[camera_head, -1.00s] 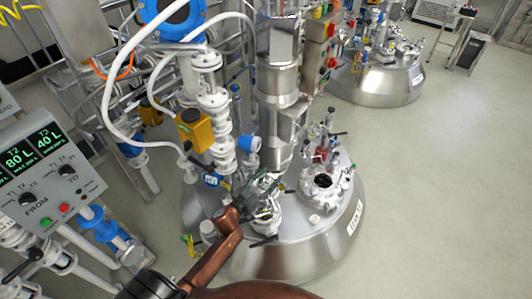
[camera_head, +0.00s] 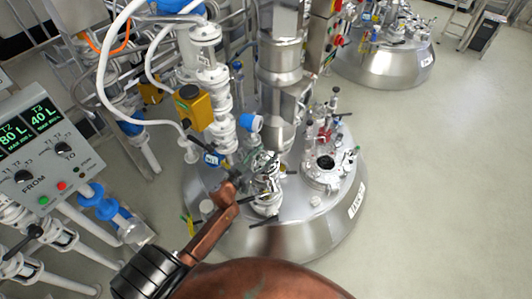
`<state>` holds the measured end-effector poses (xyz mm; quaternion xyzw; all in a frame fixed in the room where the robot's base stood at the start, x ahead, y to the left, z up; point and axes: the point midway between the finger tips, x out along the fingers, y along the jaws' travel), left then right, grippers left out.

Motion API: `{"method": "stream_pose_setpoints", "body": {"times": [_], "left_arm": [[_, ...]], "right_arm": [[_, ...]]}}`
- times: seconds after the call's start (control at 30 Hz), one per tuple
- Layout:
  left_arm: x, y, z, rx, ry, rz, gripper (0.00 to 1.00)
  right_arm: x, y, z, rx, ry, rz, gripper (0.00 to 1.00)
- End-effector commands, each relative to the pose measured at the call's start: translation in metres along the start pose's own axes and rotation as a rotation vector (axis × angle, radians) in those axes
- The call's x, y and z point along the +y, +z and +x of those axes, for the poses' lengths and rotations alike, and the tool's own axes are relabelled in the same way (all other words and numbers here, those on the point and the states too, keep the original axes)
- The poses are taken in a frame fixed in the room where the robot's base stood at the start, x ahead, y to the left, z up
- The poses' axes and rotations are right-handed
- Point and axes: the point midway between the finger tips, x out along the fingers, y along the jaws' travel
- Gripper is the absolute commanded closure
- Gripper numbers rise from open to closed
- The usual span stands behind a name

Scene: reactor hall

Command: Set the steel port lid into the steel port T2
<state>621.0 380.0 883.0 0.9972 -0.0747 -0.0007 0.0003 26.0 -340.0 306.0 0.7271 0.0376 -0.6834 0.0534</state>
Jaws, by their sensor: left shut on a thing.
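The steel port T2 appears to be the round flanged port (camera_head: 325,163) with a dark open mouth, on top of the near steel vessel. My left gripper (camera_head: 252,170), on a copper-coloured arm, is over the left part of the vessel top, left of the open port. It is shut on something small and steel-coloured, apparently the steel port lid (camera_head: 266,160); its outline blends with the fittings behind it. The held piece is apart from the open port. My right gripper is not in view.
The near vessel (camera_head: 300,235) carries valves, a thick steel column (camera_head: 281,75) and red-topped fittings close to the port. A yellow box (camera_head: 194,108) and white hoses stand behind left. A control panel (camera_head: 45,150) is at left. The floor at right is clear.

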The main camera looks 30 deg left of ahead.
Motion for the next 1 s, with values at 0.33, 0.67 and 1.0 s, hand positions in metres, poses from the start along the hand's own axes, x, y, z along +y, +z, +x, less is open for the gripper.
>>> {"method": "stream_pose_setpoints", "body": {"times": [0.33,0.67,1.0], "left_arm": [[0.0001,-0.0032,0.0005,0.004,0.001,0.0,0.85],[0.0004,-0.0049,-0.0016,0.003,0.0,-0.001,0.85],[0.0005,-0.0036,-0.0017,0.003,0.001,0.0,0.85]], "right_arm": [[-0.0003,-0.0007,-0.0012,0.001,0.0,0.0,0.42],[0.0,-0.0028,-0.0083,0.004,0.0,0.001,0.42],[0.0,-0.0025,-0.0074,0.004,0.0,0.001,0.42]]}}
